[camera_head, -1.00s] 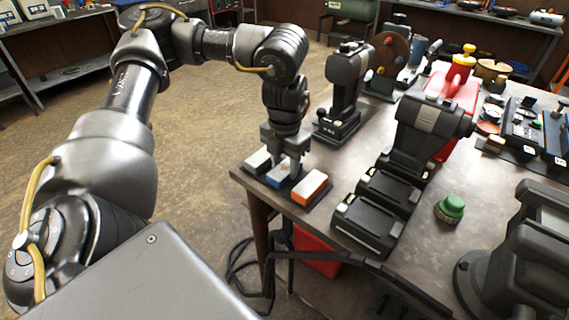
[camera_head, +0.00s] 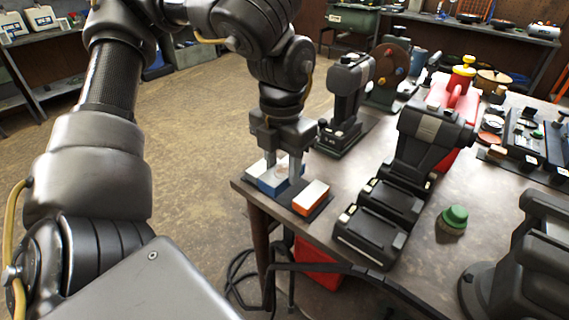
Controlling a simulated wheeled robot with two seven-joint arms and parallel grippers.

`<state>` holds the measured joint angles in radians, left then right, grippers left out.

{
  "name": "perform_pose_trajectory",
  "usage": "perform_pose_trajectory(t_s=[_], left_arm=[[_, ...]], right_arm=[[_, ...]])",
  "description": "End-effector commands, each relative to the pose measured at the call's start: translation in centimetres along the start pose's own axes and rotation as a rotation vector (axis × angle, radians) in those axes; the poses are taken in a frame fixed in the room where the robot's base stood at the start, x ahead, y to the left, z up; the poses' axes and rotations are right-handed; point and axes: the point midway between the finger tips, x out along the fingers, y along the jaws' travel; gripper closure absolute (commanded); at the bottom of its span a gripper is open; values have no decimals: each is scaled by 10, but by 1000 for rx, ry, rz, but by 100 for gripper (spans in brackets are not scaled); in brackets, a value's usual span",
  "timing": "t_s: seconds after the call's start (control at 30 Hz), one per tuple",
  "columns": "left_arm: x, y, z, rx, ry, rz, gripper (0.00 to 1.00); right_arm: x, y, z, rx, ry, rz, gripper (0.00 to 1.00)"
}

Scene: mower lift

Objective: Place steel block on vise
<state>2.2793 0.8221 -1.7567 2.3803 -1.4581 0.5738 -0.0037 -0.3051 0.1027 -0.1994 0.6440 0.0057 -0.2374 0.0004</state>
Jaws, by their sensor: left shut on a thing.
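My left gripper (camera_head: 281,171) points down over the near left corner of the workbench (camera_head: 470,215). It is shut on a blue-sided block with a pale top (camera_head: 272,186), which appears raised slightly above its dark mat. An orange-sided block with a white top (camera_head: 311,198) lies on the mat to the right. A pale block (camera_head: 256,168) lies to the left, partly hidden by the gripper and the held block. I cannot tell by look which block is the steel one. A dark grey vise (camera_head: 520,262) stands at the lower right, cut off by the frame. My right gripper is not in view.
Dark machine bases (camera_head: 375,227) and a black tool (camera_head: 428,140) stand between the blocks and the vise. A green knob (camera_head: 453,218) stands on the bench left of the vise. A black upright machine (camera_head: 346,105) is close behind the gripper.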

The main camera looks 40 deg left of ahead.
Motion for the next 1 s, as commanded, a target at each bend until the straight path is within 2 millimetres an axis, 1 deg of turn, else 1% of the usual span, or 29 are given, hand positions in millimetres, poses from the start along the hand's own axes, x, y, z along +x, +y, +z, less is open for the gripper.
perform_pose_trajectory(t_s=[0.03, 0.1, 0.3, 0.53, 0.77, 0.87, 1.0], left_arm=[[-2, -5, -8, 6, -4, 2, 100], [-8, -13, -18, 5, -4, 1, 100], [-19, -26, -36, 2, -2, 0, 100], [-23, -29, -42, -1, -1, 0, 100], [-23, -29, -42, -1, 0, 0, 100], [-30, -29, -41, -1, 0, 0, 100], [-52, -29, -41, -1, 0, -1, 100]], right_arm=[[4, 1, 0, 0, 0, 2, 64], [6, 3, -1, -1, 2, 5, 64], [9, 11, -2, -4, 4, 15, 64], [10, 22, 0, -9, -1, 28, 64], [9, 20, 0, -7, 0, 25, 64], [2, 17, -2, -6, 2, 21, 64], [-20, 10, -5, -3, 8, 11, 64]])
